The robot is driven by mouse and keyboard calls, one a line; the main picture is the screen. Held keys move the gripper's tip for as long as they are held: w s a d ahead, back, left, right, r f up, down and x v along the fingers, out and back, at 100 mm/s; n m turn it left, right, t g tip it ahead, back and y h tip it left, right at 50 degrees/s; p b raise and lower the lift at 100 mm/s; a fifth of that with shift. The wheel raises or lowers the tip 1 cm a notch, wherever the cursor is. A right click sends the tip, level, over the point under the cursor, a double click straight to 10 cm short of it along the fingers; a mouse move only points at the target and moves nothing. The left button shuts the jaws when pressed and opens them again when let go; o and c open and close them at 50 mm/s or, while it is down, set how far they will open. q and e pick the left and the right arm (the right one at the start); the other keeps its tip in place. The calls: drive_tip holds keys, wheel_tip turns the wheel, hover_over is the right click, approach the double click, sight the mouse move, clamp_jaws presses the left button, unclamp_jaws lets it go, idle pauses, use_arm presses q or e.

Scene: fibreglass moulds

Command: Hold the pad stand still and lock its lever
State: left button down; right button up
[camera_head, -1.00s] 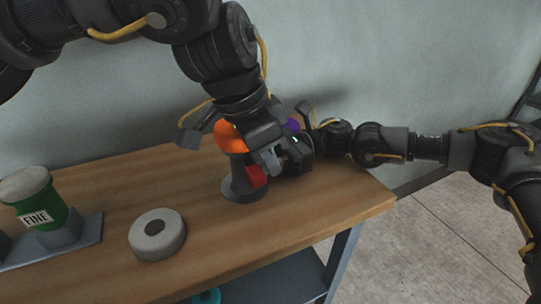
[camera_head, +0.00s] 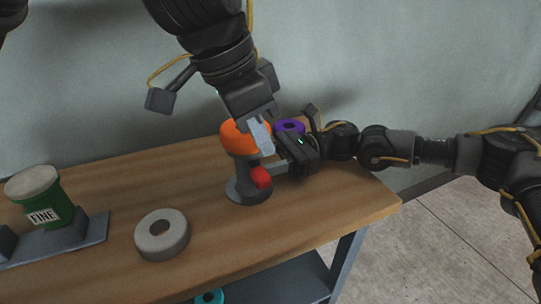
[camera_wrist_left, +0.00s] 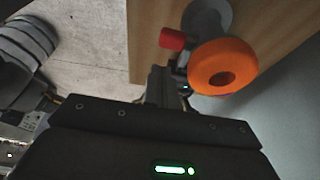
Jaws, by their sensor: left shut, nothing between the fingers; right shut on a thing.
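The pad stand, with a grey post and round base (camera_head: 244,190), stands upright near the right end of the bench. An orange pad (camera_head: 240,140) sits on top, and a red lever end (camera_head: 261,177) sticks out low on the post's right side. My right gripper (camera_head: 274,171) is shut on the stand's post from the right; the exact contact is partly hidden. My left gripper (camera_head: 262,140) is shut and empty, above the lever and beside the orange pad. The left wrist view shows the pad (camera_wrist_left: 222,66), the red lever end (camera_wrist_left: 172,40) and the grey base (camera_wrist_left: 208,17).
A purple ring (camera_head: 290,126) lies behind my right gripper. A pale grey ring (camera_head: 162,234) lies on the wooden bench (camera_head: 215,248) at the front. The bench's right front is clear.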

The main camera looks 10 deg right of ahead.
use_arm(q)
drive_tip(key=shift+v, duration=1.9)
use_arm(e)
drive_tip(key=o, duration=1.4)
drive_tip(key=shift+c, duration=0.2)
drive_tip(key=v, duration=1.2)
drive_tip(key=shift+d, duration=0.1)
